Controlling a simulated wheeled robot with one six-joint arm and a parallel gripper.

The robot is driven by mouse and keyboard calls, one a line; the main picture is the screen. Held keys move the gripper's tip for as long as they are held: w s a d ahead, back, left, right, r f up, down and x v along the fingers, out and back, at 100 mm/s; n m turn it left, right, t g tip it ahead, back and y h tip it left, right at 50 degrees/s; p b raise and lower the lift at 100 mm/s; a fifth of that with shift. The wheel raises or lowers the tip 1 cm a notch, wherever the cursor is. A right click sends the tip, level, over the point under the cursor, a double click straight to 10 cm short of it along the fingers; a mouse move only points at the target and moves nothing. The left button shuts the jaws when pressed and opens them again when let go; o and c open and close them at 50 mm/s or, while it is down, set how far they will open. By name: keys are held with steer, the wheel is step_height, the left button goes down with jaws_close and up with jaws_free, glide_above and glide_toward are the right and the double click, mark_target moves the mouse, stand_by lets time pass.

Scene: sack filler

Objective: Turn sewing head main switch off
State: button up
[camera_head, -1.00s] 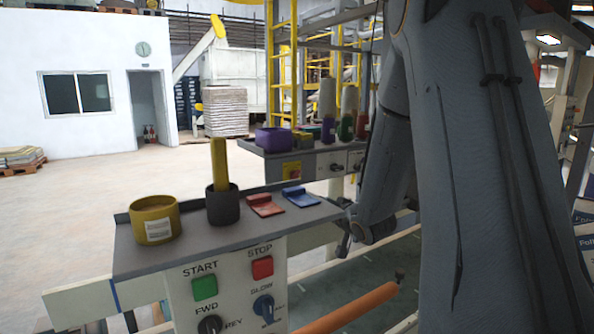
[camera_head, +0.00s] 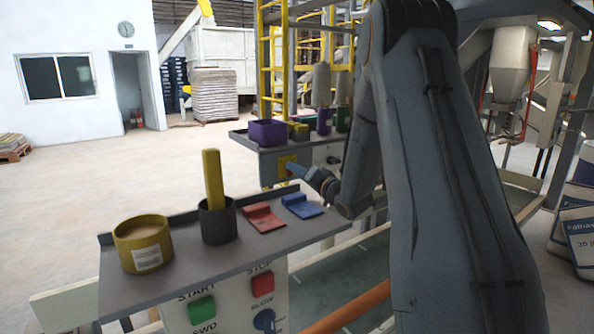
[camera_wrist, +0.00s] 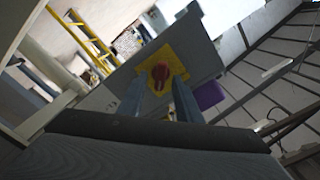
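The main switch is a red rotary knob (camera_wrist: 160,74) on a yellow plate (camera_wrist: 163,60), fixed to the far control panel. In the head view the yellow plate (camera_head: 284,166) shows on that panel's front face, partly covered by my gripper (camera_head: 294,169). In the wrist view my gripper (camera_wrist: 159,84) is open, its two blue-grey fingers apart. The knob appears in the gap between the fingertips. I cannot tell whether the fingers touch it or are still short of it.
A purple bin (camera_head: 267,133) sits above the switch. An orange roller (camera_head: 352,308) lies below.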

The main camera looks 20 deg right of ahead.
steer(key=shift+w+a, duration=0.1)
steer(key=shift+w, duration=0.1)
steer(key=shift+c, duration=0.2)
steer(key=c, duration=0.7)
